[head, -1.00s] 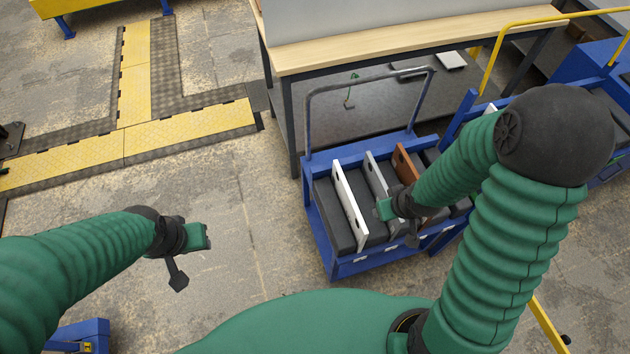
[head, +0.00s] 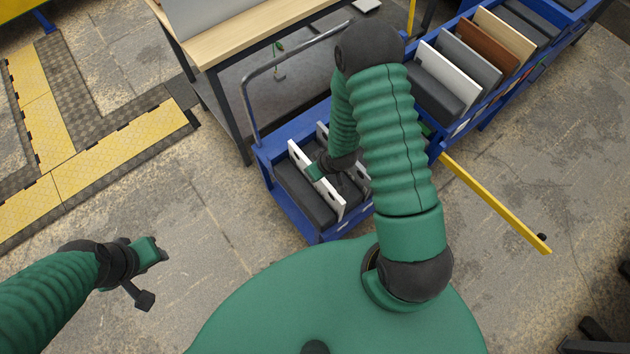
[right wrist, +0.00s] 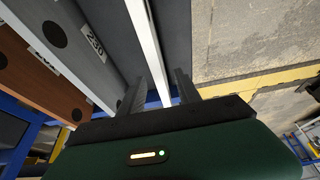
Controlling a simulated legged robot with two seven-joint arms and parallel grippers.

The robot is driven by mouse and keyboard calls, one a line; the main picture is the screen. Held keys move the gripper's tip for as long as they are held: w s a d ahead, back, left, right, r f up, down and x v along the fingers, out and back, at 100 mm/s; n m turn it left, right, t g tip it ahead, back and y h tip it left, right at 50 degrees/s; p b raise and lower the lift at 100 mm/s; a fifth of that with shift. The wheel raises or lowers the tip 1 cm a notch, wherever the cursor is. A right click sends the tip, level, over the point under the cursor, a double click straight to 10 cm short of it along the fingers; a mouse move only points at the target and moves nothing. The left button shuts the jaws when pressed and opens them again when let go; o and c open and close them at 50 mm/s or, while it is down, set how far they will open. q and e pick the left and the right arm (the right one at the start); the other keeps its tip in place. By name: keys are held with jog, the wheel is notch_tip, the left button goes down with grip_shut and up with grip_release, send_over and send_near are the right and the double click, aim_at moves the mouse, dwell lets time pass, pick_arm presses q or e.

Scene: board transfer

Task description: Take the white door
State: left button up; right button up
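The white door (head: 329,194) stands upright as a thin panel in the near blue cart. My right gripper (head: 316,171) is over its upper edge, and the forearm hides part of the cart behind it. In the right wrist view the white door's edge (right wrist: 147,40) runs between the two fingers of my right gripper (right wrist: 159,88). The fingers are apart, with a gap on both sides of the edge. My left gripper (head: 160,252) is over bare floor at the left and holds nothing visible. Its finger opening is not clear.
A grey board (right wrist: 82,45) and a brown board (right wrist: 35,78) stand beside the door. Another blue cart with several boards, including a white one (head: 447,77), stands at upper right. A wood-topped table (head: 250,32) is behind. A yellow bar (head: 495,203) lies right.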

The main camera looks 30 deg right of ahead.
jog(key=x, duration=0.3)
jog(key=shift+s+a+f, duration=0.2)
jog(key=shift+a+f, duration=0.05)
jog(key=shift+w+d+f, duration=0.2)
jog(key=shift+d+f, duration=0.1)
jog(key=shift+d, duration=0.25)
jog(key=shift+c, duration=0.8)
jog(key=shift+d, duration=0.15)
jog(key=shift+c, duration=1.1)
jog(key=shift+s+r, duration=0.1)
jog(key=c, duration=0.5)
jog(key=shift+a, duration=0.55)
pick_arm(q)
jog(key=shift+s+a+r, duration=0.15)
jog(key=shift+s+a, duration=0.05)
jog(key=shift+a, duration=0.2)
jog(key=shift+d, duration=0.15)
pick_arm(e)
jog(key=shift+d, duration=0.15)
